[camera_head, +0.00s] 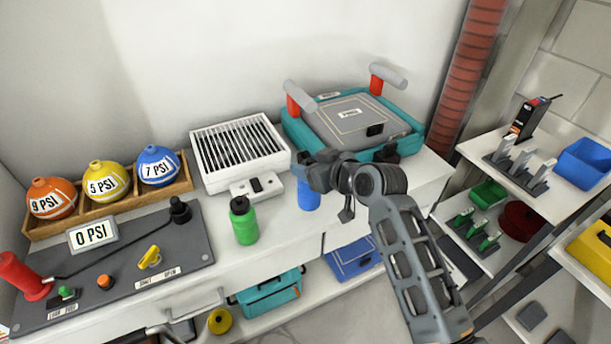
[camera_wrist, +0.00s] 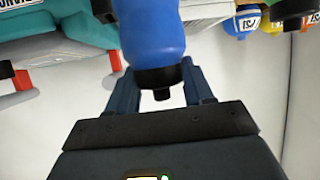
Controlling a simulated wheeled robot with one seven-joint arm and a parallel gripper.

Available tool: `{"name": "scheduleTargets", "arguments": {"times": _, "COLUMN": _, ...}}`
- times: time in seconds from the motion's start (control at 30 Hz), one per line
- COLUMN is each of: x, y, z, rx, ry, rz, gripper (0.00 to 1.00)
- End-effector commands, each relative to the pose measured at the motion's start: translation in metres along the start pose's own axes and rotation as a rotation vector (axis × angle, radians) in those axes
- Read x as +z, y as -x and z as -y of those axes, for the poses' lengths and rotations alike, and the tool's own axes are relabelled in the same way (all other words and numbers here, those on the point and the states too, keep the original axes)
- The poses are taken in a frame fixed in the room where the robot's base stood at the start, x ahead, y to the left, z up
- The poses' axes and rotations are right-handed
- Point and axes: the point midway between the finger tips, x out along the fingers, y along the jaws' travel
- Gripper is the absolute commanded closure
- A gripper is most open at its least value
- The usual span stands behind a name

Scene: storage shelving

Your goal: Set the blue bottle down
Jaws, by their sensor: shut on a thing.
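The blue bottle (camera_head: 308,194) shows below my gripper (camera_head: 304,172) in the head view, over the front part of the white counter (camera_head: 285,226). In the wrist view the blue bottle (camera_wrist: 150,32) stands between the two fingers of my gripper (camera_wrist: 160,88), with its black cap toward the palm. My gripper is shut on it. My arm hides part of the bottle in the head view. I cannot tell whether its base touches the counter.
A green bottle (camera_head: 243,222) stands to the left. Behind are a white vented box (camera_head: 237,152) and a teal case (camera_head: 300,136) with red-posted handles. A panel with a 0 PSI sign (camera_head: 93,233) lies far left. Shelves (camera_head: 560,200) stand to the right.

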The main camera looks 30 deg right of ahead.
Motion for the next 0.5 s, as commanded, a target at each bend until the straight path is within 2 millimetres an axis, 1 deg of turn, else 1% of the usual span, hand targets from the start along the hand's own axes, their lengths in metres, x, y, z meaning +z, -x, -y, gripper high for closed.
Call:
{"name": "scheduleTargets", "arguments": {"times": 0.03, "x": -0.001, "y": -0.004, "z": 0.003, "rx": 0.001, "ry": 0.001, "rz": -0.001, "gripper": 1.0}}
{"name": "scheduleTargets", "arguments": {"times": 0.17, "x": 0.003, "y": -0.011, "z": 0.006, "rx": 0.001, "ry": 0.0, "rz": -0.001, "gripper": 1.0}}
{"name": "scheduleTargets", "arguments": {"times": 0.4, "x": 0.03, "y": -0.025, "z": 0.006, "rx": 0.001, "ry": 0.0, "rz": 0.001, "gripper": 1.0}}
{"name": "scheduleTargets", "arguments": {"times": 0.5, "x": 0.037, "y": -0.028, "z": 0.006, "rx": 0.001, "ry": -0.001, "rz": -0.002, "gripper": 1.0}}
